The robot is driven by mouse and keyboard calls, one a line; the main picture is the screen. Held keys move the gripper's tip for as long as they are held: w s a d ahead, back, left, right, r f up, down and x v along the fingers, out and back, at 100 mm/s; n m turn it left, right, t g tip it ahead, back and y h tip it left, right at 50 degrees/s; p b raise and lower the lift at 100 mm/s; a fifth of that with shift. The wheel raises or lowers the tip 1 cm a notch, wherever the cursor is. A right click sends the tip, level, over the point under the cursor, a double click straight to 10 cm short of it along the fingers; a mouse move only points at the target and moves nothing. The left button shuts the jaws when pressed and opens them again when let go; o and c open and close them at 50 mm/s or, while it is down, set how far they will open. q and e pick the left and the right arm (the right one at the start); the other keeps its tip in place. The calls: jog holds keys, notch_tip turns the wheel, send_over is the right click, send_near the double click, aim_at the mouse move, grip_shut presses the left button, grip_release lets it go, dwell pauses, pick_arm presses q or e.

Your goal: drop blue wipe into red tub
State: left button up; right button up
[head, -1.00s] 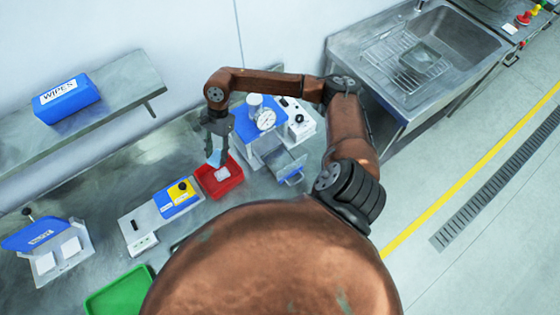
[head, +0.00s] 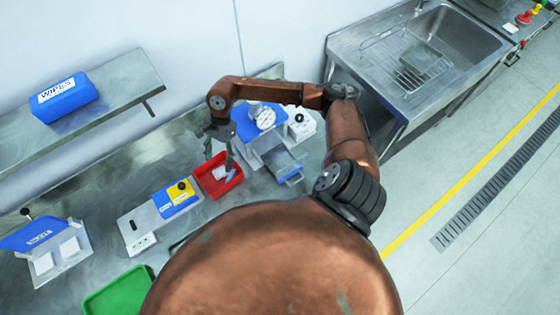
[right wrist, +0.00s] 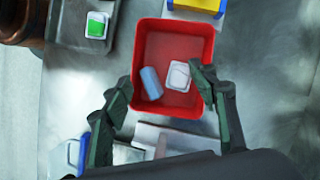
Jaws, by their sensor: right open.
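The red tub (head: 210,187) stands on the metal bench, left of the blue press with the dial. It also shows in the right wrist view (right wrist: 176,40). The blue wipe (head: 231,174) lies inside the tub, beside a white item (head: 220,172). In the right wrist view the wipe (right wrist: 151,83) looks like a small light-blue roll, apart from the white square (right wrist: 179,76). My right gripper (head: 219,160) is open and empty above the tub, its fingers spread over the near side in the right wrist view (right wrist: 166,92). My left gripper is not in view.
A blue-and-yellow device (head: 172,200) stands left of the tub and a blue dial press (head: 259,130) stands right. A green tray (head: 118,296) is at the front left. A blue wipes box (head: 63,97) sits on the shelf (head: 110,95). A sink (head: 450,45) is at upper right.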

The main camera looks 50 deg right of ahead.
jog(key=v, duration=1.2)
dwell(0.4)
